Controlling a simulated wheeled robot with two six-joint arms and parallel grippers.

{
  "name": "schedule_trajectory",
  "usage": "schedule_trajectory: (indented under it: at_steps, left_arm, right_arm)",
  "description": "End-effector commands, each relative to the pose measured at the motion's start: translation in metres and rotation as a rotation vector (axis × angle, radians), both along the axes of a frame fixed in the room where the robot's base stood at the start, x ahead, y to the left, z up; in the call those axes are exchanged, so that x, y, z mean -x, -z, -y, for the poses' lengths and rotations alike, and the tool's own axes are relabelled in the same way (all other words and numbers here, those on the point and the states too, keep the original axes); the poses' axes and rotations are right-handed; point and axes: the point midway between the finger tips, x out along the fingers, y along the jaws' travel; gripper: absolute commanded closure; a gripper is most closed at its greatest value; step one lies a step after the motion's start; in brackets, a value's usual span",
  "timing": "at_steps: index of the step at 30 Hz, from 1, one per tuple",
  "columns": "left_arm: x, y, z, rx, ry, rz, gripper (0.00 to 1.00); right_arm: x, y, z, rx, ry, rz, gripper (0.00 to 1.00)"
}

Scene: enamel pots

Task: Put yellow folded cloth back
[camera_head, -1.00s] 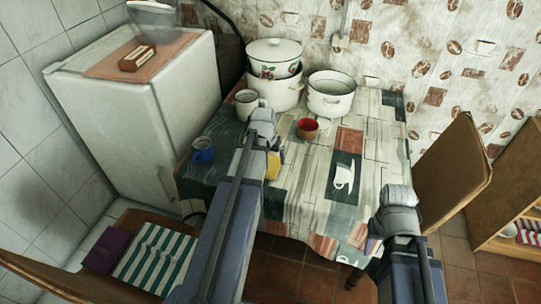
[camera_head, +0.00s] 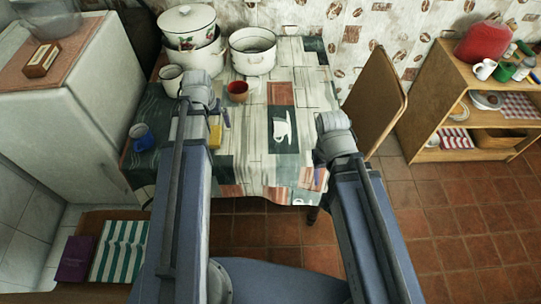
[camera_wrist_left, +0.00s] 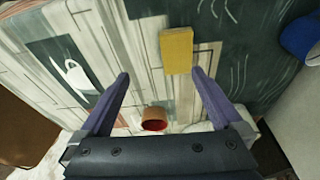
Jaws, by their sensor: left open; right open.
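The yellow folded cloth (camera_head: 215,134) lies on the table, just beside my left forearm in the head view. In the left wrist view the cloth (camera_wrist_left: 176,50) lies flat beyond the fingertips, nearer the right finger. My left gripper (camera_wrist_left: 160,76) is open and empty, pointing down above the table; in the head view its end (camera_head: 201,100) is partly hidden by its own wrist.
A red bowl (camera_head: 238,91), white mug (camera_head: 172,80), blue mug (camera_head: 141,137) and enamel pots (camera_head: 253,52) stand on the patterned table (camera_head: 255,150). A chair (camera_head: 378,100) is at the right, with a wooden shelf (camera_head: 440,85) beyond. A fridge stands left; floor at right is clear.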

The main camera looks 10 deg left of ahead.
Motion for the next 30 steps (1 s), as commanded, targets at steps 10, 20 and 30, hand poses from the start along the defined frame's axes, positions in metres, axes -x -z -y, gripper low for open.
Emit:
schedule_trajectory:
  at_steps: [10, 20, 30]
  left_arm:
    - [0.068, 0.006, 0.190, -0.045, 0.333, -0.194, 0.00]
    - [0.124, 0.005, 0.258, -0.109, 0.489, -0.288, 0.00]
    - [0.127, 0.005, 0.262, -0.114, 0.498, -0.296, 0.00]
  right_arm:
    - [0.000, 0.000, 0.000, 0.000, 0.000, 0.000, 0.50]
    - [0.000, 0.000, 0.000, 0.000, 0.000, 0.000, 0.50]
    - [0.000, 0.000, 0.000, 0.000, 0.000, 0.000, 0.50]
